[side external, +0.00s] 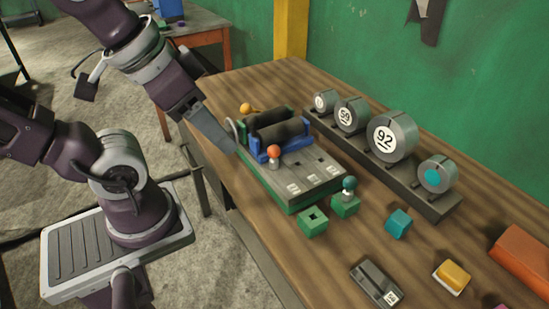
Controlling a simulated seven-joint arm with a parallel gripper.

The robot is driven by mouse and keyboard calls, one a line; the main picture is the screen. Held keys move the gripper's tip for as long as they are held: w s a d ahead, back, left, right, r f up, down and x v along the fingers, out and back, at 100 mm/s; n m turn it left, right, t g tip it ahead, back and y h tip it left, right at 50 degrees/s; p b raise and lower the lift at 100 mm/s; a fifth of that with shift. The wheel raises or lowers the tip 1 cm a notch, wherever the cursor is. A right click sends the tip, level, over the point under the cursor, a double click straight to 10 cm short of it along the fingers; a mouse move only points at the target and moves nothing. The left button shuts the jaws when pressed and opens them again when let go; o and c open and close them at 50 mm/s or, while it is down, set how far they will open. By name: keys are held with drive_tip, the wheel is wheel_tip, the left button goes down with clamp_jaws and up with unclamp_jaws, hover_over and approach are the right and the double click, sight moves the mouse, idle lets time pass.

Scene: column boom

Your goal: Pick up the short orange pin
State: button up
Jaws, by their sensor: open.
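A pin with an orange-red ball top (274,151) stands upright on the near left part of a grey-topped green fixture (318,172), in front of its blue bracket. A yellow-orange ball (246,108) with a short stem shows behind the fixture on the table; it may be another pin. My gripper (232,147) points down and to the right at the fixture's left edge, left of the orange-red pin and apart from it. I take it as open and empty; its fingers are too small to make out singly.
A teal-topped pin (349,184) stands in a green block. Beside it is a green block with a square hole (313,222). Dark rollers (280,130) rise behind the orange-red pin. Numbered grey discs (394,137) stand on a rack. A teal cube (398,222) lies to the right.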

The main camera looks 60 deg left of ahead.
drive_tip(key=n+g, duration=0.4)
drive_tip(key=n, duration=0.7)
approach(274, 146)
drive_tip(key=s+d, duration=0.1)
drive_tip(key=d, duration=0.2)
drive_tip(key=a+f+n, duration=0.1)
drive_tip(key=f, duration=0.1)
drive_tip(key=w+a+f+n+g, duration=0.1)
drive_tip(key=f, duration=0.1)
drive_tip(key=w+a+f+n, duration=0.1)
drive_tip(key=a+f+n, duration=0.1)
drive_tip(key=shift+w+g, duration=0.1)
drive_tip(key=shift+g, duration=0.2)
drive_tip(key=f, duration=0.4)
drive_tip(key=d+f, duration=0.1)
drive_tip(key=f, duration=0.2)
drive_tip(key=shift+w+d, duration=0.1)
clamp_jaws()
